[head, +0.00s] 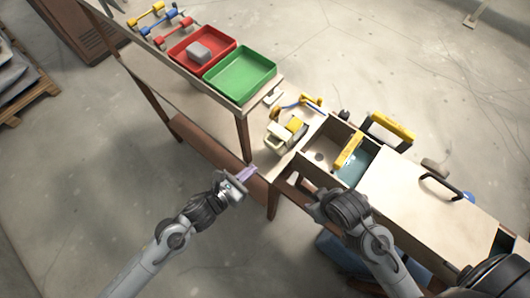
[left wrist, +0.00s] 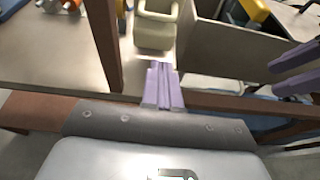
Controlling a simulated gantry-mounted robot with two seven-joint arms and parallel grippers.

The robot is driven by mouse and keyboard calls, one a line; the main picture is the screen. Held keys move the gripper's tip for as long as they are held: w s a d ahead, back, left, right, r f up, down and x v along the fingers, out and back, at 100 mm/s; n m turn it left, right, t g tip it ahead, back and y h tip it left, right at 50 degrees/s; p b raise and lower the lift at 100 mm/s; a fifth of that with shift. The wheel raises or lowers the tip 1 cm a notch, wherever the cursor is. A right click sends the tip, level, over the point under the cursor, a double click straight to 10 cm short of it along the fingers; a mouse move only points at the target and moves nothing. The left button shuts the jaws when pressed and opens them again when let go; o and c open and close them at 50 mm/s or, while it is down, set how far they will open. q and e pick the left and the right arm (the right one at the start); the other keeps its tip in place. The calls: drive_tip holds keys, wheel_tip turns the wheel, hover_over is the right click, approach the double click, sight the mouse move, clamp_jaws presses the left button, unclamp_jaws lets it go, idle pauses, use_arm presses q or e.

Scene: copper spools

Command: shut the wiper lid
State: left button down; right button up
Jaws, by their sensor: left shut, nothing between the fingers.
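A cream and yellow device (head: 285,132), which looks like the wiper, stands on the bench end left of the open bins. Its cream body (left wrist: 155,35) is at the top middle of the left wrist view, with a raised-edged cream part behind; I cannot tell exactly how its lid sits. My left gripper (head: 246,173) is shut and empty, its purple fingers (left wrist: 163,86) together just in front of the device, apparently apart from it. My right gripper (left wrist: 296,68) shows two spaced purple fingers at the right of the left wrist view; in the head view its fingers are mostly hidden.
Open bins (head: 317,157) with a yellow bar (head: 349,149) across them lie right of the device. A wooden panel with a black handle (head: 440,187) is further right. A red tray (head: 201,47) and green tray (head: 240,73) stand on the upper left bench.

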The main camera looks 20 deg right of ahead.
use_arm(q)
drive_tip(key=w+d+p, duration=0.1)
drive_tip(key=w+d, duration=0.2)
drive_tip(key=d, duration=0.3)
drive_tip(key=shift+d+r, duration=0.25)
drive_tip(key=shift+d, duration=0.15)
drive_tip(key=shift+r+p, duration=0.15)
drive_tip(key=shift+p, duration=0.2)
drive_tip(key=shift+w+d+r+p, duration=0.1)
drive_tip(key=shift+d+r+p, duration=0.15)
drive_tip(key=shift+p, duration=0.1)
